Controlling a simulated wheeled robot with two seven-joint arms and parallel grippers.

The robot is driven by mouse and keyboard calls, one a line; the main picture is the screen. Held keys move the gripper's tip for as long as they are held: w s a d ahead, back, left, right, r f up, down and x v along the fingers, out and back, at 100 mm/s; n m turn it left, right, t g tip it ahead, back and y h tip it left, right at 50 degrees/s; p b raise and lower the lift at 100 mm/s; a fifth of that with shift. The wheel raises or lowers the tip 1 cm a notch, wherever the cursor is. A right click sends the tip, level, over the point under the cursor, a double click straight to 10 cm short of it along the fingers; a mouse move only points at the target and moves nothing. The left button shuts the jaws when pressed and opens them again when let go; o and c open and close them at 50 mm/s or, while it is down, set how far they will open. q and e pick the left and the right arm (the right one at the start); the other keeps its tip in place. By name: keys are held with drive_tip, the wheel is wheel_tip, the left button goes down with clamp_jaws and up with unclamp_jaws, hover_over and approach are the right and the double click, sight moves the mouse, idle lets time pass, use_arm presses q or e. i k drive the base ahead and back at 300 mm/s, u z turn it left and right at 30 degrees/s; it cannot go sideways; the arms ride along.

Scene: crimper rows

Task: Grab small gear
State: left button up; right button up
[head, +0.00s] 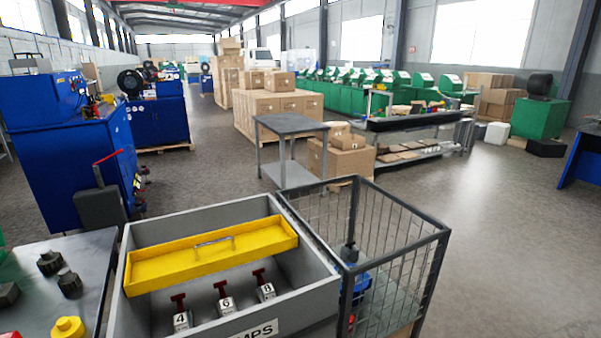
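Several dark, knobbed gear-like parts lie on the grey table (85,256) at the lower left. One dark part (49,262) is farthest back, another dark part (69,281) is just in front of it, and a wider dark part (8,293) is at the left edge. A yellow stepped part (68,327) is at the bottom edge, partly cut off. I cannot tell for sure which of these is the small gear. Neither of my grippers is in view.
A grey bin (322,293) right of the table holds a yellow tray (210,258) and red-handled pieces marked 4, 6 and 8. A wire basket (440,236) stands beside it with a blue item (360,284) inside. Open floor (510,250) lies to the right.

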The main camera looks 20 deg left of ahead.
sight(69, 280)
drive_tip(key=u, duration=0.95)
drive_tip(key=i, duration=0.8)
drive_tip(key=u, duration=0.8)
